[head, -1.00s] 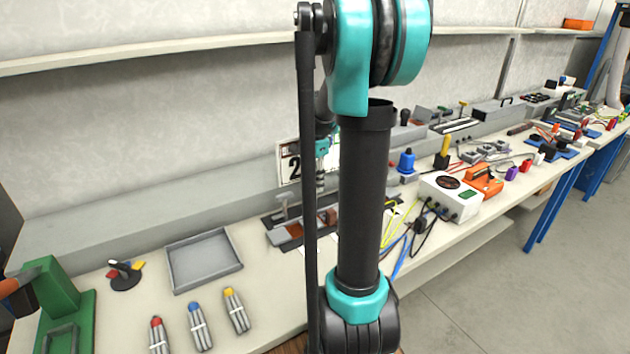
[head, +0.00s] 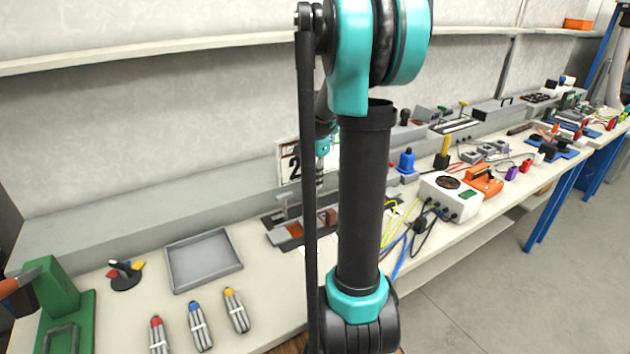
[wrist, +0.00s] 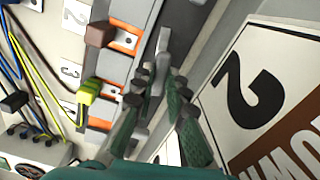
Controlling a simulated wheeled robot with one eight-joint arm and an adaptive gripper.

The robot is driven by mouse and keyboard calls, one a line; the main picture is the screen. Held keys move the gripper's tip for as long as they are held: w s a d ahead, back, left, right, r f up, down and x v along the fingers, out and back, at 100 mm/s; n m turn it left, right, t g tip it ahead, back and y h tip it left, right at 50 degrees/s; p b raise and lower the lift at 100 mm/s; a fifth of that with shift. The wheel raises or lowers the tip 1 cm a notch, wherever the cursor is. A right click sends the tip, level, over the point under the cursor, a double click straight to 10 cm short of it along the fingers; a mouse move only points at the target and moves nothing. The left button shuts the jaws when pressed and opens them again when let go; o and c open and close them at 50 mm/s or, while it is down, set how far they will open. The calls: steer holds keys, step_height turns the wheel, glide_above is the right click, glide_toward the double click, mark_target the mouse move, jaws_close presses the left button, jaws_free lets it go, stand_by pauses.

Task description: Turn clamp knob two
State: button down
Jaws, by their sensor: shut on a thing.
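In the wrist view my gripper (wrist: 163,82) has its green fingers with dark pads closed around a grey clamp knob (wrist: 163,45). The knob is a slim grey handle standing by a grey rail, and its lower part is partly hidden between the fingers. A white sign with a large 2 (wrist: 250,85) is right beside the fingers. The sign also shows in the head view (head: 290,166), behind the clamp fixture (head: 285,238). In the head view my fingers and the gripped knob are largely hidden behind my own arm.
A brown block (wrist: 99,34), orange plates and a yellow-green connector (wrist: 88,92) lie left of the fingers in the wrist view. A white charger box (head: 450,198) with cables stands to the right.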

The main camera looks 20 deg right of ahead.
steer(key=n, duration=0.4)
steer(key=shift+n, duration=0.3)
steer(key=n, duration=0.3)
steer(key=shift+n, duration=0.4)
steer(key=n, duration=0.3)
steer(key=shift+n, duration=2.1)
steer(key=c, duration=1.5)
jaws_free()
steer(key=shift+c, duration=0.2)
steer(key=shift+r, duration=0.1)
